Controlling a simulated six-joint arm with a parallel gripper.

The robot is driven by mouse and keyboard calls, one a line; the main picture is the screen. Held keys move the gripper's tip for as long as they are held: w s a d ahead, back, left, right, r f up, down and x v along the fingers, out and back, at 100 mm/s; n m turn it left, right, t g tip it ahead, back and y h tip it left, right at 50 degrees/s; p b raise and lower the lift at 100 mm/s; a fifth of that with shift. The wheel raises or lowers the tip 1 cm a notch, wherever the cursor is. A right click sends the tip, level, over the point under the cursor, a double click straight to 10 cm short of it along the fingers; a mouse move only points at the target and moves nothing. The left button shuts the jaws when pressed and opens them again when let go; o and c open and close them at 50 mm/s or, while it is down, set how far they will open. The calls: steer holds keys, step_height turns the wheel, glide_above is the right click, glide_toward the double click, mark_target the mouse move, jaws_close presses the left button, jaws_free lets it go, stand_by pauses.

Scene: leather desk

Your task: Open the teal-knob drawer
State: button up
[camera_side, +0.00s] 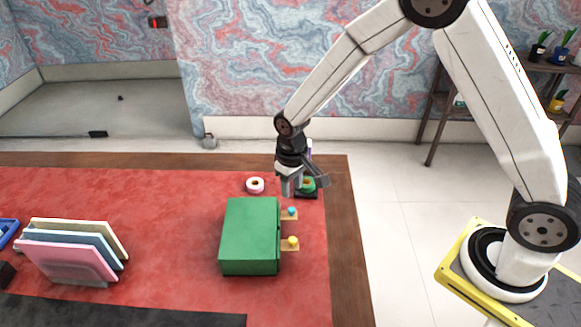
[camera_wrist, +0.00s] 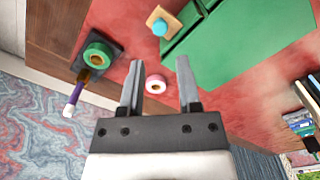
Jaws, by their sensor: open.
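The green cabinet (camera_side: 250,235) stands on the red desk top, with its drawer fronts on its right side in the side view. The teal knob (camera_side: 291,211) sits on a tan plate at the far drawer; it also shows at the top of the wrist view (camera_wrist: 160,28). A yellow knob (camera_side: 292,240) marks the nearer drawer. Both drawers look shut. My gripper (camera_wrist: 160,60) is open and empty, its fingers pointing down. In the side view it hangs above and just beyond the teal knob, apart from it.
A pink tape roll (camera_side: 255,185) lies behind the cabinet. A green tape roll (camera_wrist: 97,55) sits on a dark holder beside a purple, white-ended stick (camera_wrist: 76,92). Upright folders (camera_side: 70,250) stand at left. The desk's wooden edge (camera_side: 345,240) is right of the knobs.

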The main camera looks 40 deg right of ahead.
mark_target(292, 209)
steer(key=shift+f, duration=0.15)
steer(key=shift+f, duration=3.75)
jaws_close()
